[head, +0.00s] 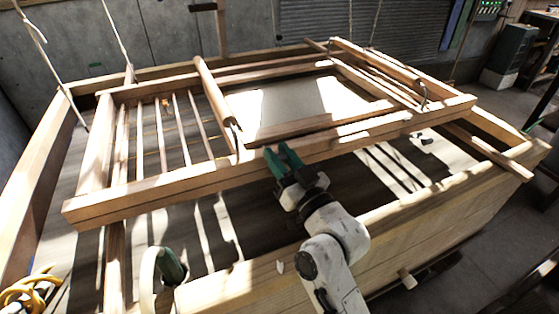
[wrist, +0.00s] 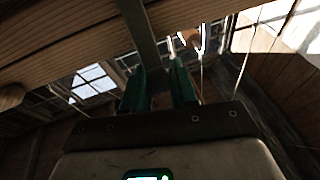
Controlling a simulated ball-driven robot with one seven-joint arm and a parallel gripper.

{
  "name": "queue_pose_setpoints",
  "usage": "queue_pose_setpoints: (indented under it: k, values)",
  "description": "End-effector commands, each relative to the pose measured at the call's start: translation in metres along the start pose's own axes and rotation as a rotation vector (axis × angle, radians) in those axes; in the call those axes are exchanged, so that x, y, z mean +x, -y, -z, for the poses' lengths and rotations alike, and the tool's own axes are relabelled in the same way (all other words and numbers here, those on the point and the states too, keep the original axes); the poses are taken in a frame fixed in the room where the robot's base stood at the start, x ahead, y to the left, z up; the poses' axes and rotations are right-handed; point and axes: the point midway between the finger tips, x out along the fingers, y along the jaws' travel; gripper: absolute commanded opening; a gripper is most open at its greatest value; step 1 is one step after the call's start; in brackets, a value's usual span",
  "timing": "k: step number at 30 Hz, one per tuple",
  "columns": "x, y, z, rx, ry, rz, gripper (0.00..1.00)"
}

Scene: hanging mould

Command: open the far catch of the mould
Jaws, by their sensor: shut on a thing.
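The mould is a wooden frame (head: 150,194) hung on ropes over a large wooden vat, with a pale sheet (head: 290,103) in its right part. A small dark metal piece (head: 237,138) on its front rail, left of my gripper, and a metal hook (head: 423,98) near its right corner look like catches. My gripper (head: 277,152) is at the front rail from below, its green fingers upward. In the wrist view, a dark flat bar (wrist: 140,32) runs down between the fingers (wrist: 158,85), and they are shut on it. I cannot tell whether this bar is a catch.
The vat's front wall (head: 400,225) stands beneath my arm. A wooden roller (head: 213,95) and several slats (head: 178,130) lie on the frame's left part. A curved pale handle (head: 148,275) stands at the lower left. Ropes (head: 120,40) rise from the frame. Floor shows at the right.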

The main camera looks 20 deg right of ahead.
Motion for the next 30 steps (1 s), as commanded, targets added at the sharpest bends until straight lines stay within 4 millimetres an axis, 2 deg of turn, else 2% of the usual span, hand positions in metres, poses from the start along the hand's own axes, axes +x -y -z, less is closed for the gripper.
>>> queue_pose_setpoints:
  k: [5, 6, 13, 23, 29, 30]
  values:
    - [0.000, -0.001, 0.000, 0.000, 0.001, -0.002, 0.00]
    - [0.000, -0.001, 0.000, 0.000, 0.001, -0.002, 0.28]
    - [0.000, -0.001, 0.000, 0.000, 0.001, -0.001, 0.50]
    - [0.001, 0.000, 0.005, 0.000, 0.001, 0.000, 0.51]
    - [0.010, 0.002, 0.036, -0.001, -0.002, 0.000, 0.51]
    - [0.004, 0.004, 0.041, -0.001, -0.001, 0.000, 0.51]
